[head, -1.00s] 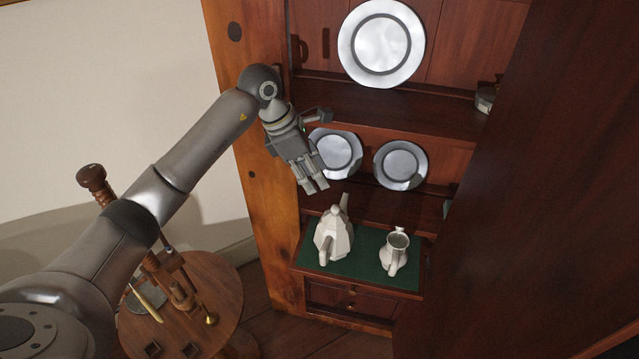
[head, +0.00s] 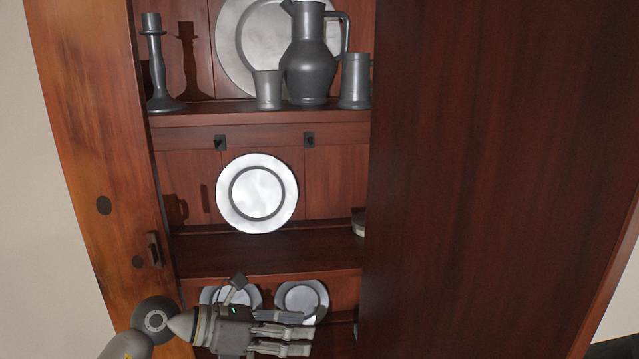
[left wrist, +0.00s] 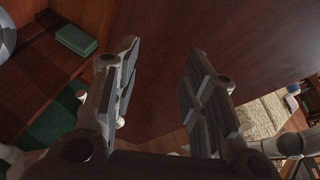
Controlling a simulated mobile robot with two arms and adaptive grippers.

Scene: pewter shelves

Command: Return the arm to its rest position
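My left gripper (head: 290,332) is low in the head view, in front of the lower shelf of the wooden cabinet. Its arm comes in from the bottom left. In the left wrist view its two fingers (left wrist: 160,88) stand wide apart with nothing between them, so it is open and empty. Behind the fingers there is a broad dark wooden panel (left wrist: 155,50). My right gripper does not show in either view.
The cabinet's dark panel (head: 480,150) fills the right of the head view. Pewter plates (head: 257,193) (head: 301,300), a pitcher (head: 309,70) and a candlestick (head: 158,65) stand on the shelves. A green box (left wrist: 76,38) lies on a shelf in the left wrist view.

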